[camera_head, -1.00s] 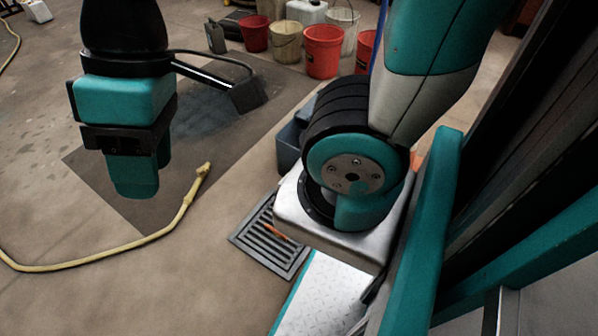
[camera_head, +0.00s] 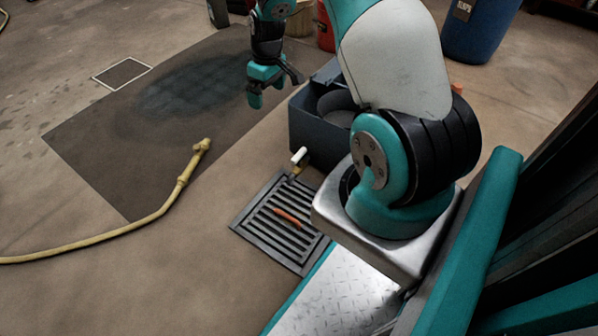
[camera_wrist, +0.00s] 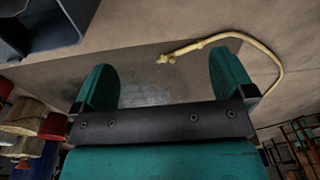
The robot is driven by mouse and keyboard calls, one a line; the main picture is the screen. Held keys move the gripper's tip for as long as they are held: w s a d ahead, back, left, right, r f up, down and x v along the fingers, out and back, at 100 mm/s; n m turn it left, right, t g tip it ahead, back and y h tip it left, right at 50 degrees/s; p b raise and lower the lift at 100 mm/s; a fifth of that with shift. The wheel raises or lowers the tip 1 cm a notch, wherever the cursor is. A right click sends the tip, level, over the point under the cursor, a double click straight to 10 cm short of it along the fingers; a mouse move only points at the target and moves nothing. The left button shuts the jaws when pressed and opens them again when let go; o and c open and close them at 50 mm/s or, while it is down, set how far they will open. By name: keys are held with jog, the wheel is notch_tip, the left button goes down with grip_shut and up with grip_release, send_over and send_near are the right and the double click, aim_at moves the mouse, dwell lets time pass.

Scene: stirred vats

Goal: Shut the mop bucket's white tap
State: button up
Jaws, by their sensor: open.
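The dark grey mop bucket (camera_head: 303,128) stands on the floor beside my arm's base, partly hidden behind my arm. Its tap has a white handle (camera_head: 299,156) on a small yellowish body at the bucket's lower front, over the edge of a floor drain. I cannot tell whether liquid runs from it. My gripper (camera_head: 268,97) is open and empty, in the air to the left of the bucket and above the tap in the picture. In the wrist view its two teal fingers (camera_wrist: 165,78) are wide apart. The bucket shows there at top left (camera_wrist: 72,32); the tap does not show.
A floor drain grate (camera_head: 268,222) with an orange object (camera_head: 287,217) on it lies below the tap. A yellow hose (camera_head: 150,218) lies on the floor to the left. A blue barrel (camera_head: 478,28) stands at the back right.

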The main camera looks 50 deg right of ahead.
jog(key=m+b, duration=0.1)
jog(key=b, duration=0.2)
send_over(299, 154)
notch_tip(299, 154, down, 14)
jog(key=shift+g+h, duration=0.3)
jog(key=shift+g, duration=0.1)
notch_tip(299, 154, down, 17)
jog(key=b, duration=0.8)
jog(key=c, duration=0.7)
